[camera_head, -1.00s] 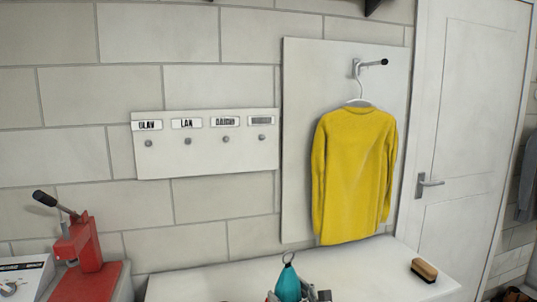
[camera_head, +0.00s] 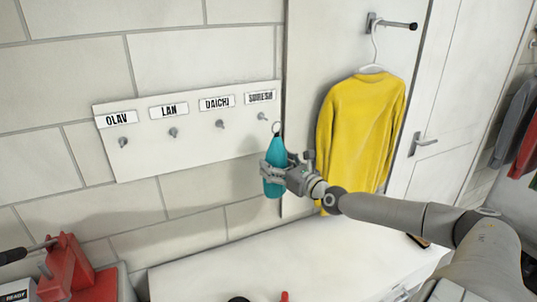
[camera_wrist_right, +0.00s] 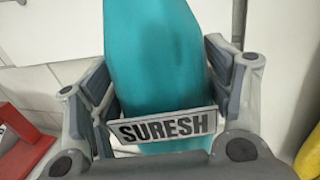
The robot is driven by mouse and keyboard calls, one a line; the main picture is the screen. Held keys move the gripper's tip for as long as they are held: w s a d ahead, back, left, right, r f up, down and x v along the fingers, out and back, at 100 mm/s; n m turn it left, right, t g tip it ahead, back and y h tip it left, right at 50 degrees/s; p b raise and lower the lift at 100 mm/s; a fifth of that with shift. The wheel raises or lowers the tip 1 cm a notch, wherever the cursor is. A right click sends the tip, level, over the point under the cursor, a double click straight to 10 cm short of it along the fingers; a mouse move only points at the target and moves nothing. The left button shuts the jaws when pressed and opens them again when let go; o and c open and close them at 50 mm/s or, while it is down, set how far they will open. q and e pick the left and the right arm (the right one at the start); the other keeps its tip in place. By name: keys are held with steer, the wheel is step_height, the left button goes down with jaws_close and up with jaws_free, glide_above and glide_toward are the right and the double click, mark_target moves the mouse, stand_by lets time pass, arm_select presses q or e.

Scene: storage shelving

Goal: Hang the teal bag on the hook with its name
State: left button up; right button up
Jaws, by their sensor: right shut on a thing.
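The teal bag (camera_head: 275,171) is held upright in my right gripper (camera_head: 273,173), which is shut on it. A ring stands up at the bag's top. In the right wrist view the teal bag (camera_wrist_right: 155,60) sits between the fingers, and its tag (camera_wrist_right: 167,125) reads SURESH. A white hook board (camera_head: 190,150) on the wall has labels OLAV, LAN, DAICHI and SURESH, each above a hook. The SURESH hook (camera_head: 262,116) is at the right end, and the bag's ring is just right of and slightly below it in the picture. My left gripper is out of view.
A yellow sweater (camera_head: 362,130) hangs on a hanger right of the bag, behind my right arm. A white bench top (camera_head: 230,262) lies below. A red press (camera_head: 72,265) stands at lower left. The other hooks are empty.

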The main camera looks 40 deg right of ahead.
mark_target(259, 150)
steer(key=shift+d+r+b, duration=0.15)
steer(key=shift+b, duration=0.15)
steer(key=shift+w, duration=0.15)
steer(key=shift+w+d+f+b, duration=0.2)
steer(key=shift+w+b, duration=0.2)
steer(key=shift+w, duration=0.2)
steer(key=shift+w+d+f+b, duration=0.15)
steer(key=shift+w+b, duration=0.25)
steer(key=shift+w, duration=0.2)
steer(key=shift+w+d+b, duration=0.25)
steer(key=shift+w+b, duration=0.3)
steer(key=shift+w, duration=0.25)
steer(key=shift+w+d+b, duration=0.25)
steer(key=shift+w+b, duration=0.25)
steer(key=shift+w, duration=0.3)
steer(key=shift+w+d+b, duration=0.15)
steer(key=shift+w+b, duration=0.25)
steer(key=shift+b, duration=0.05)
steer(key=shift+w+d+f+b, duration=0.2)
steer(key=shift+w+f+b, duration=0.25)
steer(key=shift+w, duration=0.2)
steer(key=shift+r, duration=0.1)
